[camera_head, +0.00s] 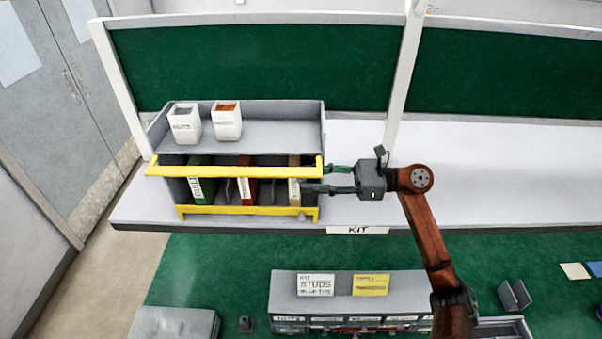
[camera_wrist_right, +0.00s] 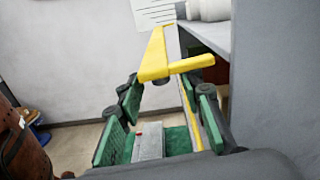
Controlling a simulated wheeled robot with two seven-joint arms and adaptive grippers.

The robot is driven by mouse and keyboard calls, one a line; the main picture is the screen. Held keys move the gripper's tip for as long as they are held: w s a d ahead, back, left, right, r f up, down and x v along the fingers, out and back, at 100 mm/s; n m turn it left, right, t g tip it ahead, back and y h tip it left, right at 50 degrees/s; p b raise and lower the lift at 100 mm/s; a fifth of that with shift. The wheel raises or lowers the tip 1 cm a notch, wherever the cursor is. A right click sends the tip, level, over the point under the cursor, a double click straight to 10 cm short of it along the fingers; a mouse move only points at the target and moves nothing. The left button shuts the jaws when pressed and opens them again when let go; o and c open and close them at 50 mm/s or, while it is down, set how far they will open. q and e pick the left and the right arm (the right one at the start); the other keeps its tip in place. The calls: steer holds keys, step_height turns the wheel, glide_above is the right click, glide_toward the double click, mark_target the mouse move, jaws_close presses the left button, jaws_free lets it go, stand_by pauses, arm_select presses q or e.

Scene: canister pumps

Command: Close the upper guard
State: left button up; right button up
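The upper guard (camera_head: 235,172) is a yellow bar across the front of the grey rack, just below its top tray. Its right end turns back toward the rack. In the right wrist view the upper guard (camera_wrist_right: 155,60) shows end-on, ahead of the fingertips. My right gripper (camera_head: 320,178) is at the right end of the guard, coming from the right. Its green-padded fingers are apart in the right wrist view (camera_wrist_right: 158,105), with nothing gripped between them. Whether a finger touches the bar is unclear. My left gripper is not in view.
A lower yellow guard (camera_head: 245,210) crosses the rack's bottom front. Green, red and tan binders (camera_head: 202,187) stand in the rack (camera_head: 270,132). Two white tubs (camera_head: 227,123) sit on top. The white shelf (camera_head: 500,170) to the right is clear. A grey cabinet (camera_head: 340,282) stands in front.

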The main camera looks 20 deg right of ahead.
steer(key=shift+p+x, duration=0.4)
steer(key=shift+x, duration=0.95)
steer(key=shift+s, duration=0.1)
steer(key=shift+c, duration=0.6)
jaws_close()
